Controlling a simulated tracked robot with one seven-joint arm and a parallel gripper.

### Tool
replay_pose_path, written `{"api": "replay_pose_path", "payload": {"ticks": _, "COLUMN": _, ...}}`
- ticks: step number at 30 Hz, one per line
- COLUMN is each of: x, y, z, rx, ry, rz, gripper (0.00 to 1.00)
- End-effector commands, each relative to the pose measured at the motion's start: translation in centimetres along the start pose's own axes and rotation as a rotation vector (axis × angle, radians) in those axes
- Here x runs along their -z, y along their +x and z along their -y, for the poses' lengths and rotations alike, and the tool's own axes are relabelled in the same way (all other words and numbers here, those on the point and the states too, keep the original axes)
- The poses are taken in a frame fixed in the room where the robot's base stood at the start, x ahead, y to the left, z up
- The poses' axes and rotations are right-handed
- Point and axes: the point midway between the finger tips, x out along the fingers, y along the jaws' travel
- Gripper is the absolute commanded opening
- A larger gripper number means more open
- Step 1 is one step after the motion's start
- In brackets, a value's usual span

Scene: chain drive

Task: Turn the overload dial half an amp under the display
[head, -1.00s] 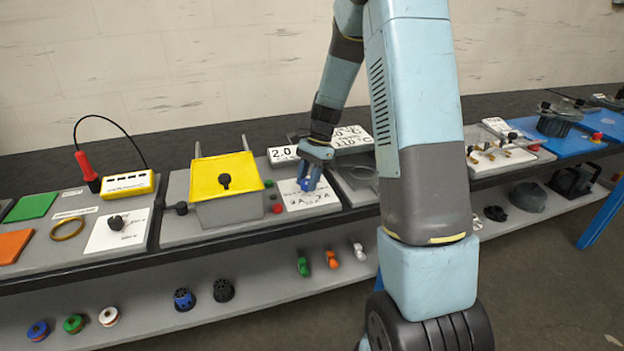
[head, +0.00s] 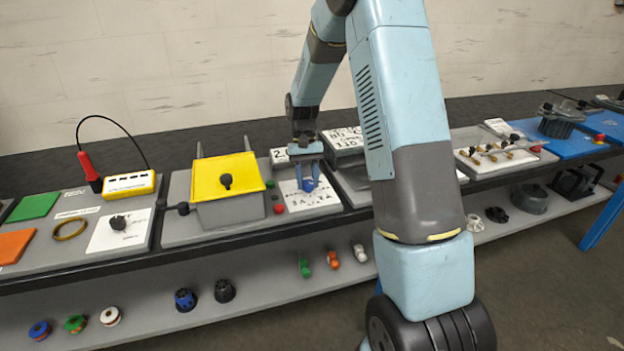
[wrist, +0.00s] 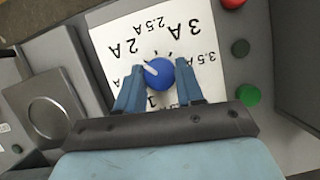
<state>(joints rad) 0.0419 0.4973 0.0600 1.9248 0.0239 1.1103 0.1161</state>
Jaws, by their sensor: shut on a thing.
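The overload dial is a blue round knob with a white pointer (wrist: 158,72) on a white panel (wrist: 185,42) marked in amps. In the wrist view the pointer faces upper left, roughly toward the 2 A label; the exact mark is unclear. My gripper (wrist: 159,82) has a finger on either side of the knob and is shut on it. In the head view my gripper (head: 307,182) reaches down onto the panel, covering part of the knob. The display (head: 279,156) behind it shows a 2; its remaining digits are hidden by my gripper. Earlier it read 2.0.
A yellow-topped grey box (head: 226,178) stands left of the dial panel. Red button (wrist: 233,3) and green button (wrist: 248,95) sit beside the panel. A grey plate with a round recess (wrist: 50,112) lies on the other side.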

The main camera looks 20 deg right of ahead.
Motion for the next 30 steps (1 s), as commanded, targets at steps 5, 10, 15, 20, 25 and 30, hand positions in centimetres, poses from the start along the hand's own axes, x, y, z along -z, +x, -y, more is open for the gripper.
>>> {"api": "replay_pose_path", "payload": {"ticks": 5, "x": 0.16, "y": -0.16, "z": 0.14, "rx": -0.064, "ry": -0.154, "rz": -0.007, "gripper": 0.07}}
{"api": "replay_pose_path", "payload": {"ticks": 10, "x": 0.1, "y": -0.13, "z": 0.27, "rx": -0.126, "ry": -0.304, "rz": -0.006, "gripper": 0.07}}
{"api": "replay_pose_path", "payload": {"ticks": 15, "x": 0.04, "y": -0.1, "z": 0.34, "rx": -0.187, "ry": -0.451, "rz": -0.006, "gripper": 0.07}}
{"api": "replay_pose_path", "payload": {"ticks": 20, "x": 0.0, "y": -0.09, "z": 0.41, "rx": -0.24, "ry": -0.576, "rz": -0.006, "gripper": 0.07}}
{"api": "replay_pose_path", "payload": {"ticks": 25, "x": -0.05, "y": -0.05, "z": 0.47, "rx": -0.285, "ry": -0.685, "rz": -0.005, "gripper": 0.07}}
{"api": "replay_pose_path", "payload": {"ticks": 30, "x": -0.09, "y": 0.01, "z": 0.49, "rx": -0.317, "ry": -0.763, "rz": -0.005, "gripper": 0.07}}
